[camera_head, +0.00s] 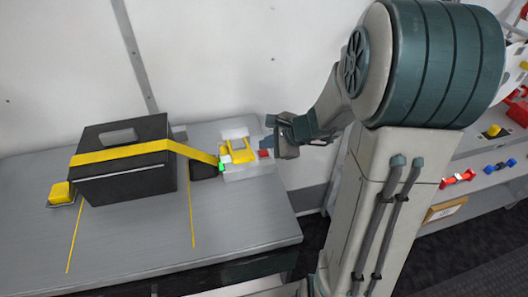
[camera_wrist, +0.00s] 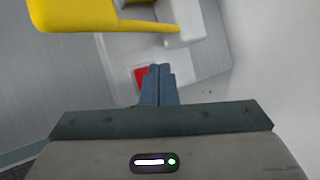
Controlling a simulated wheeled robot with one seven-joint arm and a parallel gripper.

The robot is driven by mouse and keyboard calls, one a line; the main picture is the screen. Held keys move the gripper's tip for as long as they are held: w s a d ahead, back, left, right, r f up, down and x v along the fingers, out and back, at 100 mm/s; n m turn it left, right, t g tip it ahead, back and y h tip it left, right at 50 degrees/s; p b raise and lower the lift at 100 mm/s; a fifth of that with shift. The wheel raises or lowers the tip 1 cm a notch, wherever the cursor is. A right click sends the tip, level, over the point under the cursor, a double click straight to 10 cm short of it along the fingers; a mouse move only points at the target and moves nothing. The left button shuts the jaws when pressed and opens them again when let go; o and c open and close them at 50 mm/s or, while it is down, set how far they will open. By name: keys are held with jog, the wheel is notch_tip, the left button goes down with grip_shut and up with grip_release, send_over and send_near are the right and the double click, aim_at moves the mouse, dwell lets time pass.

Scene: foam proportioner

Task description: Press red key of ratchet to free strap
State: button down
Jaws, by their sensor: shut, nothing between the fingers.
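The ratchet (camera_head: 247,172) is a pale grey block with a yellow handle (camera_head: 240,152) at the right end of the table. Its red key (camera_head: 265,154) is on its right side. In the wrist view the red key (camera_wrist: 140,75) shows just left of my fingertips, partly hidden by them. My gripper (camera_head: 270,134) is shut and empty, close above and beside the key; contact cannot be told. The yellow strap (camera_head: 125,152) runs over a black case (camera_head: 125,185) to the ratchet. A small green mark (camera_head: 221,167) shows at the ratchet's left side.
The grey table (camera_head: 240,225) is bare in front of the case and ratchet. A yellow block (camera_head: 61,193) sits at the case's left. A white wall (camera_head: 210,60) stands close behind. A shelf with red and blue fittings (camera_head: 458,178) is at the far right.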

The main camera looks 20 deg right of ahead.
aim_at(267, 154)
jog(key=shift+f, duration=0.1)
dwell(0.6)
jog(key=shift+f+b, duration=0.35)
jog(key=shift+b, duration=0.25)
jog(key=shift+f+b, duration=0.45)
jog(key=shift+b, duration=0.05)
dwell(0.4)
jog(key=shift+r, duration=0.1)
jog(key=shift+r+p, duration=0.6)
jog(key=shift+r, duration=0.2)
notch_tip(267, 154, up, 5)
jog(key=p, duration=0.4)
dwell(1.0)
